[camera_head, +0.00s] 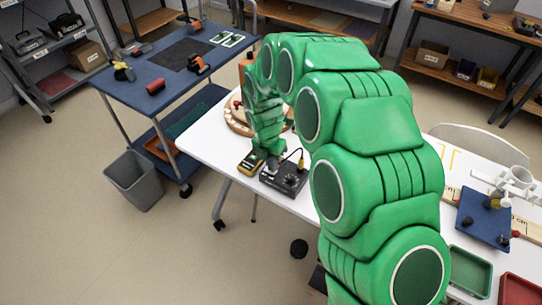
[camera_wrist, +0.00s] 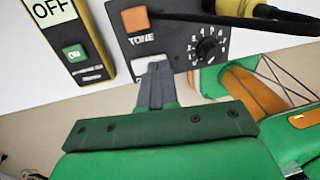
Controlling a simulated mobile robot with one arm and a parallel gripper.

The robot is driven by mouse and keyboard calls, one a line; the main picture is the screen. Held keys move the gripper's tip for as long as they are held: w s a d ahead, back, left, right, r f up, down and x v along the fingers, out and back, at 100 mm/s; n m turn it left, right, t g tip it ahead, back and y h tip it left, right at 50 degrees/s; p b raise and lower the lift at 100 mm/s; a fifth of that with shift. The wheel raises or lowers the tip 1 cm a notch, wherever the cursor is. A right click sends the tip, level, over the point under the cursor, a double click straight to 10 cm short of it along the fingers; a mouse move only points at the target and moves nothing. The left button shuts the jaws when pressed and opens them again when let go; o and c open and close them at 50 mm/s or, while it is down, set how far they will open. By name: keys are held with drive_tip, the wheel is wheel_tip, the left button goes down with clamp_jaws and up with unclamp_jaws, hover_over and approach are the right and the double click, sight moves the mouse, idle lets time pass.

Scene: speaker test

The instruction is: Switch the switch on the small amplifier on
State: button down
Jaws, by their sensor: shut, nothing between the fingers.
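The small amplifier, a dark box (camera_head: 290,182), sits near the front edge of the white table. In the wrist view, the amplifier (camera_wrist: 180,45) shows an orange square (camera_wrist: 136,19), the word TONE and a black numbered dial (camera_wrist: 209,46). My gripper (camera_wrist: 155,66) is shut and empty, with its fingertips over the amplifier's near edge, below TONE. They partly cover a pale patch there; I cannot tell if they touch it. In the head view my gripper (camera_head: 271,163) is at the amplifier's left end. The switch's position is not clear.
A yellow-edged device (camera_wrist: 97,40) with an OFF display and a green ON button lies just left of the amplifier. A black cable with a yellow plug (camera_head: 300,163) meets the amplifier. A wooden ring-shaped track (camera_head: 232,122) lies behind. A blue cart (camera_head: 150,85) stands left.

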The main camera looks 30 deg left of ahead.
drive_tip(key=shift+f, duration=0.3)
drive_tip(key=shift+d, duration=0.1)
drive_tip(key=shift+d+f, duration=0.15)
drive_tip(key=shift+f, duration=0.05)
idle(0.4)
drive_tip(key=shift+a+r, duration=0.15)
drive_tip(key=shift+a, duration=0.75)
wheel_tip(320, 180, up, 14)
drive_tip(key=a, duration=0.2)
